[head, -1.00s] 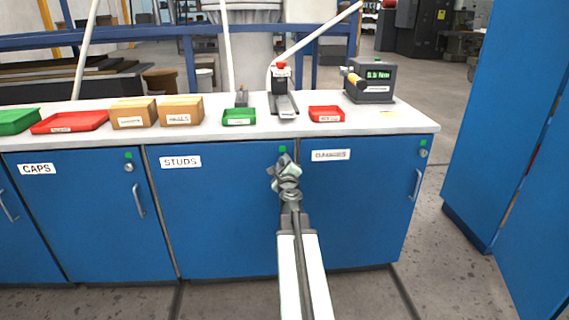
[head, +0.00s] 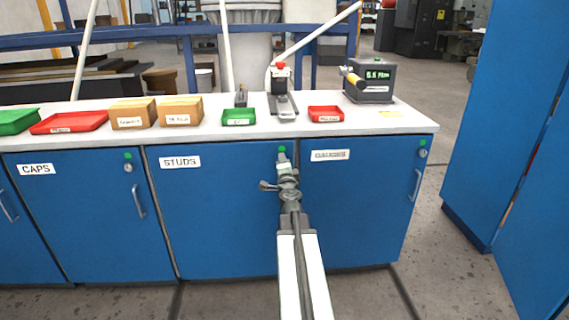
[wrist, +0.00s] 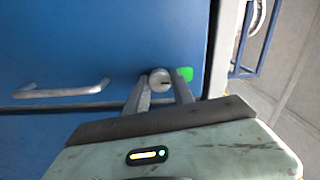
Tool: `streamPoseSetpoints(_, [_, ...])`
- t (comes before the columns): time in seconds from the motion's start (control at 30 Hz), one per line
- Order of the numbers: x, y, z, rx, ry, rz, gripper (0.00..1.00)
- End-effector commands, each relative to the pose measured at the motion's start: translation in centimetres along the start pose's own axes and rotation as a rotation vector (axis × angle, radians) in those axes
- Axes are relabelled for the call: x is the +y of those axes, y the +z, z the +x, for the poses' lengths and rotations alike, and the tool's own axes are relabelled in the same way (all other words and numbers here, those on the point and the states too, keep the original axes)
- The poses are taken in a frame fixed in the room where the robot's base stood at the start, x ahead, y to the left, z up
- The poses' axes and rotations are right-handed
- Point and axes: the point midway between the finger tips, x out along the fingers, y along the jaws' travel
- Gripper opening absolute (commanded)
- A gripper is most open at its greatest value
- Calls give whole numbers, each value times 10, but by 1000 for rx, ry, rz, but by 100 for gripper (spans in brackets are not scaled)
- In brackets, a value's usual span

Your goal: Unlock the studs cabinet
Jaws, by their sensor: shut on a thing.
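The studs cabinet (head: 215,220) is a blue door with a white STUDS label (head: 180,162). Its round silver lock (wrist: 160,78) shows in the wrist view, with a dark slot on its face. A green marker (wrist: 186,74) sits beside it and also shows in the head view (head: 282,149). My gripper (head: 284,165) is at the door's upper right corner and hides the lock in the head view. In the wrist view my gripper's fingers (wrist: 160,88) are on either side of the lock, shut on it. The door is closed, its handle (wrist: 62,90) left of the lock there.
The caps cabinet (head: 85,225) is at the left and another labelled cabinet (head: 355,205) at the right, both shut. The worktop (head: 215,133) above carries trays, boxes and devices. A tall blue cabinet (head: 490,130) stands at far right, with open floor before it.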

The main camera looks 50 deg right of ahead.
Motion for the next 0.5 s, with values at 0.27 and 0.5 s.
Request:
streamPoseSetpoints(0.27, [0,-2,0,5,1,-69,0])
streamPoseSetpoints(0.5, [0,-2,0,5,1,-81,0])
